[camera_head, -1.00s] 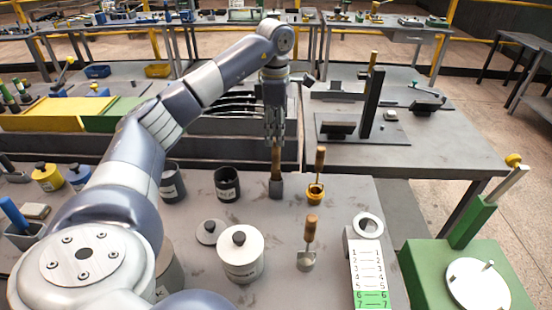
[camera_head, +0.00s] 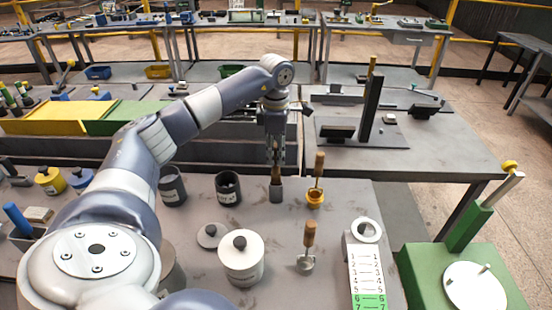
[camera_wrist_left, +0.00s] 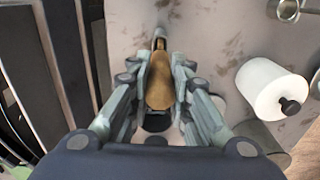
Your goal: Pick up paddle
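A tool with a wooden handle, which I take for the paddle (camera_head: 276,178), stands upright with its grey lower part (camera_head: 276,193) near the back edge of the workbench. My left gripper (camera_head: 275,155) points down over it, with its fingers on either side of the handle's upper part. In the left wrist view the brown handle (camera_wrist_left: 160,85) lies between the two fingertips (camera_wrist_left: 160,75). The fingers look very near the handle, but I cannot tell whether they press on it. My right gripper is not in view.
Another wooden-handled tool (camera_head: 309,240) stands nearer. A dark cup (camera_head: 228,188), a white lidded jar (camera_head: 240,262) and a numbered white strip (camera_head: 366,275) are around. A dark rack (camera_head: 215,155) lies behind.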

